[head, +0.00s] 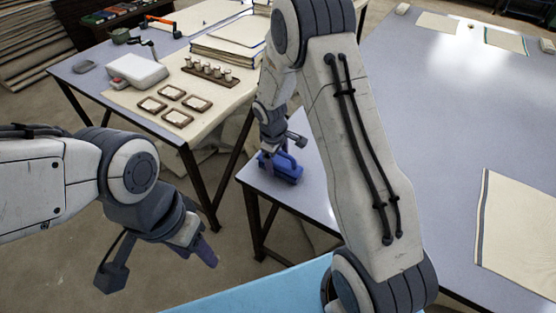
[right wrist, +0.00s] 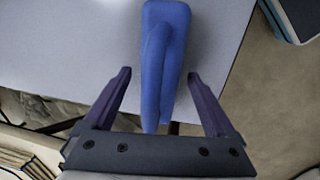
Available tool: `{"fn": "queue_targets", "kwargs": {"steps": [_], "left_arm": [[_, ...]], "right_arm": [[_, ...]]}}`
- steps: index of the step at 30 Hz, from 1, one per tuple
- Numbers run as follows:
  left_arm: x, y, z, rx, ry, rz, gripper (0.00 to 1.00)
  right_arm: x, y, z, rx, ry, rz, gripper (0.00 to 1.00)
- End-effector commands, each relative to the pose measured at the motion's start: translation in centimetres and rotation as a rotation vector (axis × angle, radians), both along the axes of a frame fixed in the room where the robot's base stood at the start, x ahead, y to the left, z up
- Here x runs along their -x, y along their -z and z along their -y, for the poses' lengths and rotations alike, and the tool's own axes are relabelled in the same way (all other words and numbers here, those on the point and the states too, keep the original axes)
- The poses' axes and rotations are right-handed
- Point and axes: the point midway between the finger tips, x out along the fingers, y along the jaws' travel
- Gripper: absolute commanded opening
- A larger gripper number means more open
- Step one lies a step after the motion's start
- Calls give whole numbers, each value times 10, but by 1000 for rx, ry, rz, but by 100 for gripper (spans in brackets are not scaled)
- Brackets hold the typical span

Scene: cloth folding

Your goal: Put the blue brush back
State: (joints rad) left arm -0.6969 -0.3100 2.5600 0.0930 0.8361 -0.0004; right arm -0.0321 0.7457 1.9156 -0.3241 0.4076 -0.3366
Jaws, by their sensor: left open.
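The blue brush (head: 284,172) rests on the near left corner of the grey table at the right. In the right wrist view the brush (right wrist: 165,50) has its narrow end between the two dark fingers. My right gripper (head: 267,157) is at the brush. Its fingers are spread, with a visible gap on each side of the brush. My left gripper (head: 205,252) is open and empty, in the air over the floor at the lower left, well away from the brush. My right arm hides part of the grey table.
The grey table (head: 450,110) carries a folded cream cloth (head: 520,235) at its right. A light blue surface (head: 250,293) lies at the bottom.

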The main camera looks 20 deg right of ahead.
Motion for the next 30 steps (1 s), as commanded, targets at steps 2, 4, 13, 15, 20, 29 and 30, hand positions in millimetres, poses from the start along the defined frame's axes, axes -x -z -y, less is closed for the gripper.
{"fn": "queue_targets", "kwargs": {"steps": [2,4,13,15,20,29,30], "left_arm": [[0,0,0,0,0,0,50],[0,0,0,0,0,0,50],[0,-4,0,0,0,0,50],[0,-4,0,0,0,0,50],[0,-6,0,0,0,0,50],[0,-7,0,0,0,0,50],[0,-7,0,0,0,0,50]], "right_arm": [[0,0,0,0,0,0,90],[0,0,0,0,0,0,90],[1,-23,-2,0,-2,5,90],[2,-37,-4,0,-1,6,90],[6,-72,-9,0,-1,5,90],[10,-116,-14,0,0,3,90],[11,-119,-15,-1,0,2,90]]}}
